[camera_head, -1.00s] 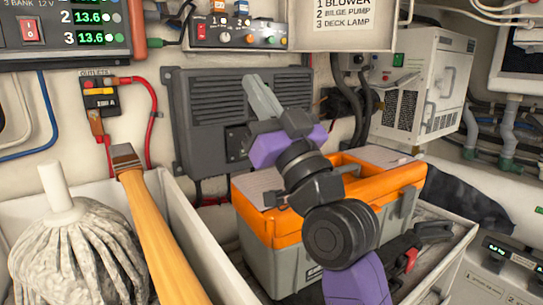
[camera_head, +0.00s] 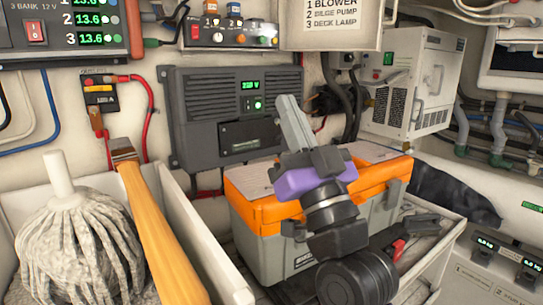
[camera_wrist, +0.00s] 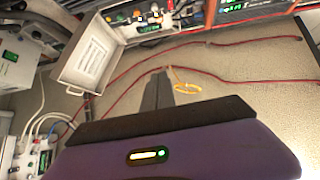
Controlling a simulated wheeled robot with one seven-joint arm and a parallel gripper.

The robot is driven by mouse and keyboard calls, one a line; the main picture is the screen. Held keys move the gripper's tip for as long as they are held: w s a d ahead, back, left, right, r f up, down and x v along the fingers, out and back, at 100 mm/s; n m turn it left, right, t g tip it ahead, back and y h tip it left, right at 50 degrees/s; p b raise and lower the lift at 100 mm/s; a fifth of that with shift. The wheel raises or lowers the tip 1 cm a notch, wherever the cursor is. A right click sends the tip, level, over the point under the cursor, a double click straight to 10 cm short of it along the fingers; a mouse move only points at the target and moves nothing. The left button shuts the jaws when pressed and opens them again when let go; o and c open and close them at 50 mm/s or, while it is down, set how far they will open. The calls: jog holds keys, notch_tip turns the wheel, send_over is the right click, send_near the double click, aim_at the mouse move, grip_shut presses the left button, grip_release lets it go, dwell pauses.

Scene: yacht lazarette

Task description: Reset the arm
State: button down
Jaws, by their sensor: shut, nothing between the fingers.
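My gripper (camera_head: 290,112) is raised in front of the dark grey wall unit (camera_head: 196,100), with its fingers together and pointing up. Nothing is held in it. It stands above and in front of the orange and grey toolbox (camera_head: 260,214), and my arm hides part of the toolbox. In the wrist view my gripper's fingers (camera_wrist: 158,85) point up the picture at a pale wall with red cables, and nothing sits at their tips.
A mop (camera_head: 75,240) and a wooden-handled brush (camera_head: 160,225) stand in a white bin (camera_head: 215,260) at left. A white-grey box unit (camera_head: 405,85) hangs at right. A switch panel (camera_head: 228,32) and labelled box (camera_head: 345,15) hang above.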

jog(key=s+d+f+m+g+h, duration=0.1)
jog(key=s+d+f+h, duration=0.3)
jog(key=f, duration=0.5)
jog(key=s+d+f+m+h, duration=0.1)
jog(key=s+d+f+m, duration=0.15)
jog(key=s+f, duration=0.45)
jog(key=s+d+f+m+g+h, duration=0.1)
jog(key=s+d+f+h, duration=0.25)
jog(key=f, duration=0.65)
jog(key=s+d+f+g, duration=0.2)
jog(key=s+f, duration=0.3)
jog(key=s, duration=0.4)
jog(key=s+d+f+g+h, duration=0.1)
jog(key=s+d+f+g, duration=0.2)
jog(key=s+f, duration=0.3)
jog(key=s+d+f+g+h, duration=0.1)
jog(key=s+f, duration=0.5)
jog(key=s, duration=0.6)
jog(key=shift+s+d+n+g, duration=0.45)
jog(key=shift+d+g, duration=0.2)
jog(key=shift+g, duration=0.15)
